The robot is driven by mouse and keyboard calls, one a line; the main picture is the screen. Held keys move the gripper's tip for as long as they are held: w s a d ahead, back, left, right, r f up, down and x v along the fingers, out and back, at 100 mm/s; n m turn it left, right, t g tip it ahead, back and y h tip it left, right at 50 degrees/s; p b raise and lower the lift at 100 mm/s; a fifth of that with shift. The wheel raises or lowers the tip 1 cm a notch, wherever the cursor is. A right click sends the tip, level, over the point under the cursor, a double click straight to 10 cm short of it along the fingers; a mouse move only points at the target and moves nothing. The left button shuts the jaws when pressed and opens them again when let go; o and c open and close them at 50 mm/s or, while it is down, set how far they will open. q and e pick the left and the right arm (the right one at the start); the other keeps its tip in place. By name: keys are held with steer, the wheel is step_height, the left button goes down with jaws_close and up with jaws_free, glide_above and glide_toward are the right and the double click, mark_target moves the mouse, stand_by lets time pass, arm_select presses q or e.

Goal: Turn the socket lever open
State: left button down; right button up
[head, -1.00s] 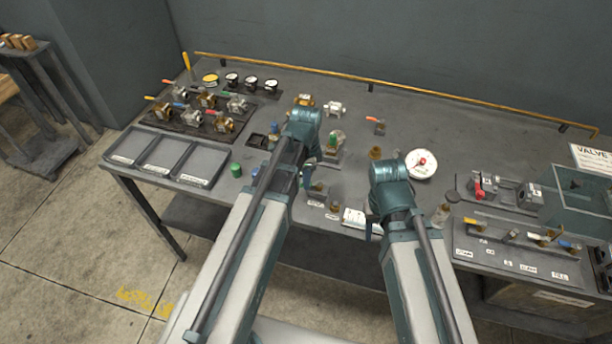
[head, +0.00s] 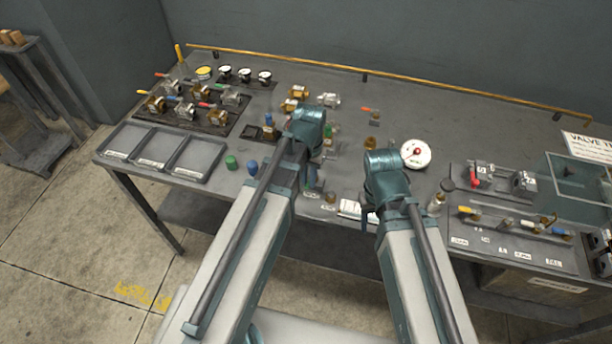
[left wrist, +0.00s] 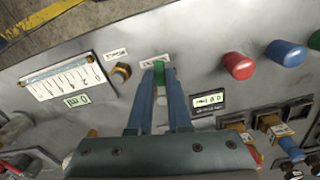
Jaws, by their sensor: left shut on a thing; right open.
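My left gripper (left wrist: 160,85) is shut on a small green piece (left wrist: 160,72) close above the bench's front part. A white label (left wrist: 153,61) lies beside the green piece. I cannot tell whether this piece is the socket lever; its lower part is hidden by the fingers. In the head view my left wrist hides most of the spot. My right gripper (head: 368,217) is open and empty over the bench's front edge, right of the white scale card (head: 350,208).
A brass-topped piece (left wrist: 121,72) and a small display (left wrist: 208,101) flank the held piece. Red (left wrist: 238,65) and blue (left wrist: 285,53) knobs stand nearby. Three trays (head: 157,151) are at left.

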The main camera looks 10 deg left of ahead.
arm_select(q)
steer(key=shift+d+n, duration=0.35)
steer(key=shift+n, duration=0.65)
steer(key=c, duration=0.8)
jaws_free()
steer(key=shift+c, duration=0.2)
steer(key=shift+r, duration=0.15)
step_height(320, 180, up, 14)
steer(key=p, duration=1.4)
steer(key=shift+f, duration=0.25)
